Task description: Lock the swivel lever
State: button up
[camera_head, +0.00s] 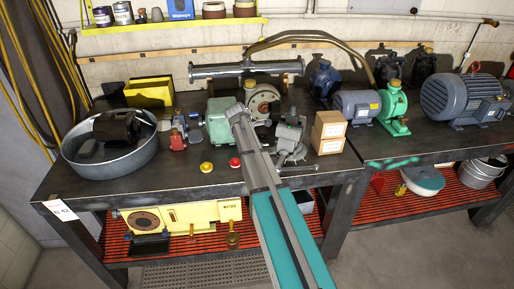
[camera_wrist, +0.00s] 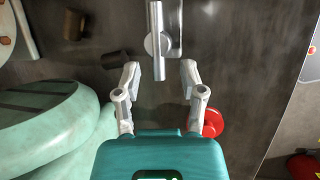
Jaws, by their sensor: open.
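The swivel lever is a slim silver bar (camera_wrist: 156,25) over a round pivot, beside a flat metal plate (camera_wrist: 175,25) at the top of the wrist view. In the head view, a silver lever (camera_head: 298,168) lies near the bench's front edge, right of my arm. My gripper (camera_wrist: 160,70) is open, with its two pale fingers spread over the dark benchtop. The lever's lower end appears between the fingertips; whether they touch it cannot be told.
A red button (camera_wrist: 207,122) is beside the right finger. A large green rounded housing (camera_wrist: 45,125) fills the lower left. Dark cylindrical parts (camera_wrist: 115,60) lie left of the fingers.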

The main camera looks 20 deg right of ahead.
jog(key=shift+d+f, duration=0.15)
jog(key=shift+f, duration=0.2)
